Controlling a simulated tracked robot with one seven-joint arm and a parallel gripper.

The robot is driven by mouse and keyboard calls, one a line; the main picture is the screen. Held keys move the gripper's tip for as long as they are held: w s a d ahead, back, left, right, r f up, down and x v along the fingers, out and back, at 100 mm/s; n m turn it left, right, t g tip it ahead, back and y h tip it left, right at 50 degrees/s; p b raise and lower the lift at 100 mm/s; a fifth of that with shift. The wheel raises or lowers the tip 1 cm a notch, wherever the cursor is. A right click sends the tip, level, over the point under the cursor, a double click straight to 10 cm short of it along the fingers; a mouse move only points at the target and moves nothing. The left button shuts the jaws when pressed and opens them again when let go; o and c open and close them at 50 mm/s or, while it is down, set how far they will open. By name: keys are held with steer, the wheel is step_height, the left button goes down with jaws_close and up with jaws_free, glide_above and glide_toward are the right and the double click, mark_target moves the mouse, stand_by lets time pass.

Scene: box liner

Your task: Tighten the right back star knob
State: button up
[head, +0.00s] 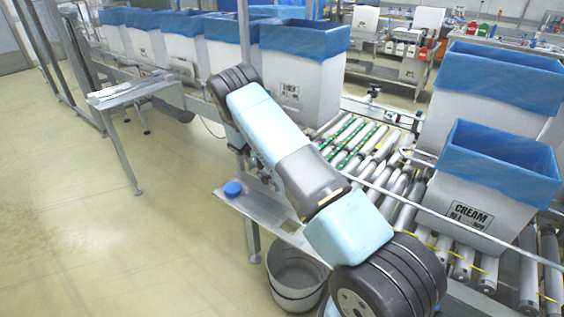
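My blue-and-grey arm reaches from the lower right up to the left over the conveyor edge. Its far dark joint is near the white boxes, and my gripper is not visible beyond it. I cannot make out a star knob with certainty. A small dark knob-like part (374,92) shows at the back of the roller conveyor, right of the nearest back box; its shape is too small to tell. A guide rail (395,200) runs over the rollers. Part of the conveyor's near side is hidden behind my arm.
White boxes with blue liners stand at the back (298,85) and right (470,205) on the roller conveyor (400,183). A blue round object (232,188) sits on a metal shelf, with a grey bucket (295,275) below. The floor at left is clear, beside a metal stand (135,92).

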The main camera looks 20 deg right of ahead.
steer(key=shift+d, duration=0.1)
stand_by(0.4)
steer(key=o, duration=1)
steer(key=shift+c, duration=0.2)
